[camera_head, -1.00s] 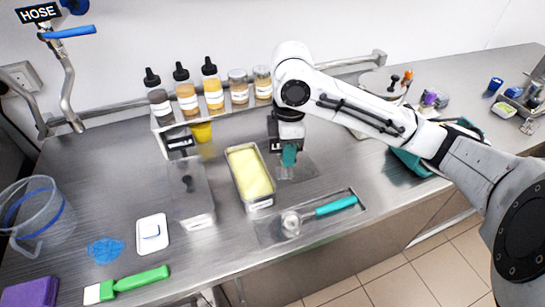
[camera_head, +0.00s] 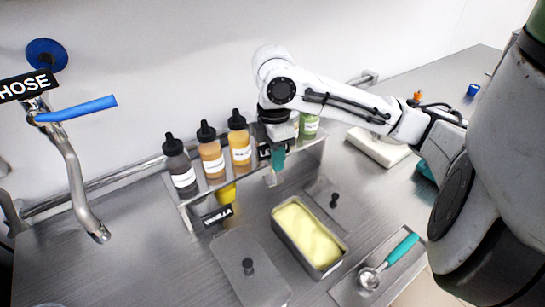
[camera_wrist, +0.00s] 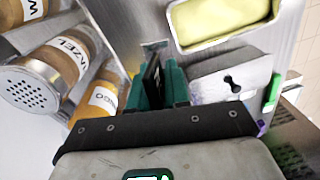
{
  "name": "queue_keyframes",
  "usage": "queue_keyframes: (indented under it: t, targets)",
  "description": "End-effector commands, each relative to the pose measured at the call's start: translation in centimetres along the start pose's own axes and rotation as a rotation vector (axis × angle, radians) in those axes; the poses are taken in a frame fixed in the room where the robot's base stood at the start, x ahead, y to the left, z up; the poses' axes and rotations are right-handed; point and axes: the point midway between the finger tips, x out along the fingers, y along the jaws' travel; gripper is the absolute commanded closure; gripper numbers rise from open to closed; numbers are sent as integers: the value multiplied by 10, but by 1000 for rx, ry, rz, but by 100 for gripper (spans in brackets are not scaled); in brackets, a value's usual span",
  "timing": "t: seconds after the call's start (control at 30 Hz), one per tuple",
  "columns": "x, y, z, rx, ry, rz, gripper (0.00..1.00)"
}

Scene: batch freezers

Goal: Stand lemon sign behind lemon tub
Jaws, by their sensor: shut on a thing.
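My gripper (camera_head: 277,160) is shut on the lemon sign (camera_head: 264,153), a small black plate with white lettering, mostly hidden by the fingers. In the wrist view the black sign (camera_wrist: 152,72) stands edge-on between the teal fingers. The lemon tub (camera_head: 318,268), a metal tub filled with pale yellow, sits on the counter; its corner shows in the wrist view (camera_wrist: 222,42). The gripper is behind the tub's back end, close to the bottle shelf. I cannot tell whether the sign's foot touches the counter.
A vanilla sign (camera_head: 220,214) stands behind a lidded tub (camera_head: 262,288) left of the lemon tub. A shelf of bottles (camera_head: 240,140) stands close behind my gripper.

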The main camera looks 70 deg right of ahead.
Motion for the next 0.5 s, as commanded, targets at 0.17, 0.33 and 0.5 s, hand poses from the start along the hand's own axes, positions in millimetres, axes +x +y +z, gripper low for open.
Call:
queue_keyframes:
  t: [0.17,0.33,0.5]
  targets:
    - [13,1,0,1,0,1,100]
    - [28,2,0,1,0,1,100]
    - [44,3,0,1,-1,1,100]
